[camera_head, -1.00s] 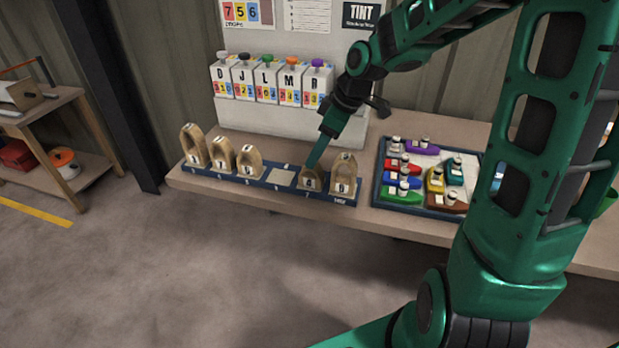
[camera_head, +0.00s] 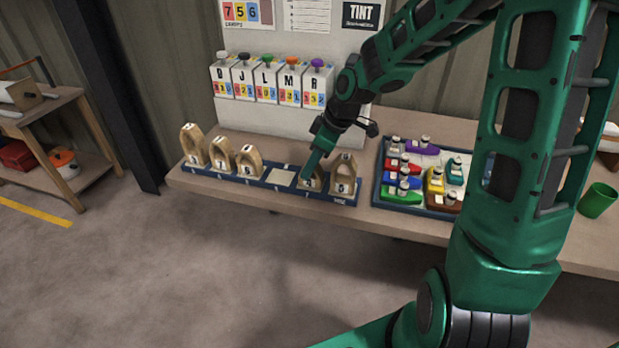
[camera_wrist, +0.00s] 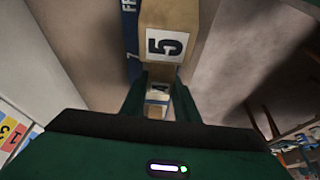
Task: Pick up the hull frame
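Several tan wooden hull frames with number tags stand on a dark blue rack (camera_head: 207,171). The rightmost hull frame, tagged 5 (camera_head: 343,176), stands just beyond and also shows large in the wrist view (camera_wrist: 175,18).
An empty pale slot (camera_head: 281,177) lies left of my gripper. Behind the rack stand lettered dispensers (camera_head: 266,82) with coloured knobs. To the right are a tray of toy boats (camera_head: 380,190) and a green cup (camera_head: 597,200).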

